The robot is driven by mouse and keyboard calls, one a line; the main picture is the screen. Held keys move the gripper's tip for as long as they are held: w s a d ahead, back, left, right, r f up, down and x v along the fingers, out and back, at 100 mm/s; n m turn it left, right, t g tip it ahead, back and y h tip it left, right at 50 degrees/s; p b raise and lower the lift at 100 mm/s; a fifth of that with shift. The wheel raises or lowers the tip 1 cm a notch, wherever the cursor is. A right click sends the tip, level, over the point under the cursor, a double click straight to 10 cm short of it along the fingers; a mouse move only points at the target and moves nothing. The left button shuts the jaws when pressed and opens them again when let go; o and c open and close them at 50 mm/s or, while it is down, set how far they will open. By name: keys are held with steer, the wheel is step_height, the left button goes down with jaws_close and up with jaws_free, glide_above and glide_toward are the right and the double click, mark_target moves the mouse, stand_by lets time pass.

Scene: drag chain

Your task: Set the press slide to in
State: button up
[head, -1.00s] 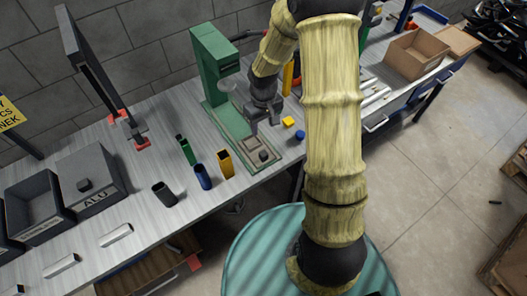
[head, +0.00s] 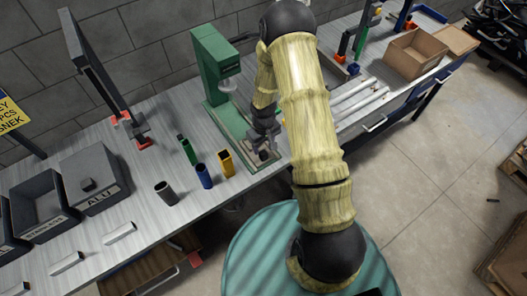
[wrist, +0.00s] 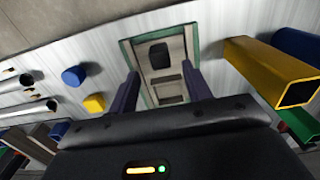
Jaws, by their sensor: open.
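The green press (head: 215,62) stands at the back of the bench, with its green base reaching toward the front edge. The press slide (wrist: 163,92) is a pale plate in the green-edged base, with a dark knob (wrist: 159,55) near its front end. My gripper (head: 264,149) is low over the front end of the base. In the wrist view its two dark fingers are apart, one on each side of the slide, with the knob just beyond the tips and between their lines. I cannot tell whether they touch anything. In the head view the gripper partly hides the slide.
An open cardboard box (head: 413,56) is farther right.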

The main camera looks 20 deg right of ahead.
mark_target(263, 153)
steer(key=shift+f+p, duration=0.65)
steer(key=shift+f, duration=2.25)
steer(key=shift+c, duration=0.4)
jaws_close()
